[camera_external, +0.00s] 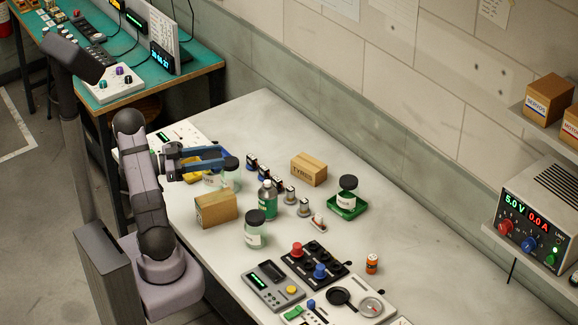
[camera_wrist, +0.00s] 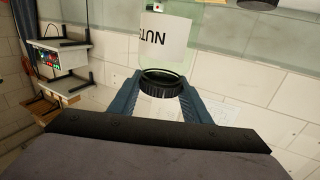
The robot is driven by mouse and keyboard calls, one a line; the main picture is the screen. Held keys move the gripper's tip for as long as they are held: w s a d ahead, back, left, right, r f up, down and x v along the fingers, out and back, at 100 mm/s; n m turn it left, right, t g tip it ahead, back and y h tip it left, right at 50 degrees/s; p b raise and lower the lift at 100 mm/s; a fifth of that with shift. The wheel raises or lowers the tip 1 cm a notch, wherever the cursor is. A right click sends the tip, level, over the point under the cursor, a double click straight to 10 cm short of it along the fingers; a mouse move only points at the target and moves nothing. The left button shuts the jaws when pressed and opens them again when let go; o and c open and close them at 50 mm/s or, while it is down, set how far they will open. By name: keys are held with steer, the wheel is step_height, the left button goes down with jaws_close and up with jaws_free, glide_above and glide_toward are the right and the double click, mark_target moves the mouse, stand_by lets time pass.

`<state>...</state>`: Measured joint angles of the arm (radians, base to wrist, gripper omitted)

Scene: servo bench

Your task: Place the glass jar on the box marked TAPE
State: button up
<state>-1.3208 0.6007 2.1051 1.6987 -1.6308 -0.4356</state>
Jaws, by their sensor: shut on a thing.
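My gripper (camera_external: 222,160) is shut on a glass jar (camera_external: 232,181) with a black lid, above the left part of the bench. In the wrist view the jar (camera_wrist: 165,45) shows upside down, its label reading NUTS, with the lid end between the fingertips (camera_wrist: 162,88). A cardboard box (camera_external: 216,209) sits in front of and below the gripper; its marking is not legible. Another cardboard box (camera_external: 309,169), further right, seems to read TYRES. I cannot make out the word TAPE on any box.
A second black-lidded jar (camera_external: 255,232) and a green bottle (camera_external: 267,196) stand close right of the near box. Another jar (camera_external: 347,190) stands in a green tray (camera_external: 350,211). Several small parts stand between. Control panels (camera_external: 275,287) fill the front; the bench's right back is clear.

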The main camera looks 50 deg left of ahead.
mark_target(213, 169)
steer(key=shift+f+p, duration=0.35)
steer(key=shift+f, duration=1.85)
steer(key=shift+f, duration=0.15)
steer(key=o, duration=1.5)
steer(key=shift+c, duration=0.2)
steer(key=shift+r, duration=0.2)
steer(key=shift+s+a+f, duration=0.1)
steer(key=shift+s+f, duration=0.05)
steer(key=shift+s, duration=0.05)
steer(key=b+v, duration=0.4)
steer(key=v, duration=0.7)
steer(key=shift+s+b, duration=0.25)
steer(key=shift+b, duration=0.1)
